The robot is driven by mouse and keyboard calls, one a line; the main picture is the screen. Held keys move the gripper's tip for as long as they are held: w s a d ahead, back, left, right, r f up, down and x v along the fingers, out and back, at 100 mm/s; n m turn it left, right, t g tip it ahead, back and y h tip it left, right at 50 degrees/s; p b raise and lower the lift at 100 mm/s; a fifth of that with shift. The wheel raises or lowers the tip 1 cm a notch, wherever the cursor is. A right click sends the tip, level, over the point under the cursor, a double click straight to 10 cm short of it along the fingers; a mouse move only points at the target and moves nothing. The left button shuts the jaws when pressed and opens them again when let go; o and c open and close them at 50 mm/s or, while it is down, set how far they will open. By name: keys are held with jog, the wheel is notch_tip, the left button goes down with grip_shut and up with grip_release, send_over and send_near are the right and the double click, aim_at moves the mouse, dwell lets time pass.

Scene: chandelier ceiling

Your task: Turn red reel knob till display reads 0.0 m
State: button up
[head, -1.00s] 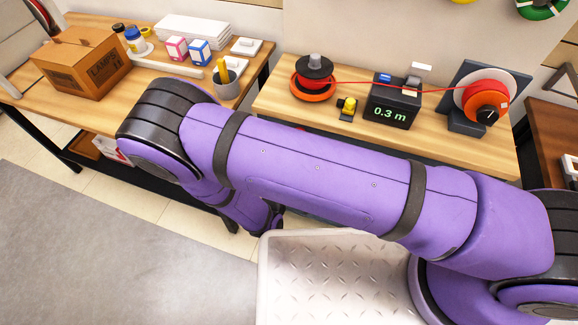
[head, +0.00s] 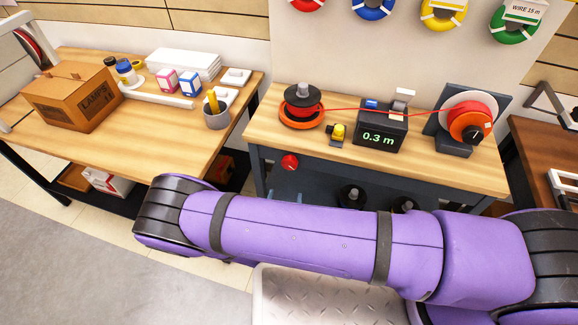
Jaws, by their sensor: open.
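The display (head: 380,138) on the dark meter box reads 0.3 m in green. A round red knob (head: 290,162) with a pale mark sits on the dark front of the bench, below the top at left. A spool of red wire (head: 302,107) with a grey top stands on an orange base at the left of the bench top. A red wire (head: 345,112) runs from it past the meter to an upright red reel (head: 471,122) with a pale disc and a small dark part on its face. My gripper is not visible; my purple arm crosses the lower picture.
A small yellow-and-black device (head: 338,131) sits left of the meter. Dark spools stand under the bench (head: 260,131), partly behind my arm. A table at left holds a cardboard box (head: 72,96), small boxes and a grey cup (head: 216,115). Coloured wire coils hang on the wall.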

aim_at(289, 166)
jog(key=w+r+n, duration=0.1)
jog(key=w+n, duration=0.1)
jog(key=w, duration=0.1)
jog(key=w+d+r+n, duration=0.1)
jog(key=w+n, duration=0.1)
jog(key=w, duration=0.1)
jog(key=w+d+r+n+t+y, duration=0.1)
jog(key=w+n, duration=0.2)
jog(key=w, duration=0.1)
dwell(0.4)
jog(key=c, duration=0.9)
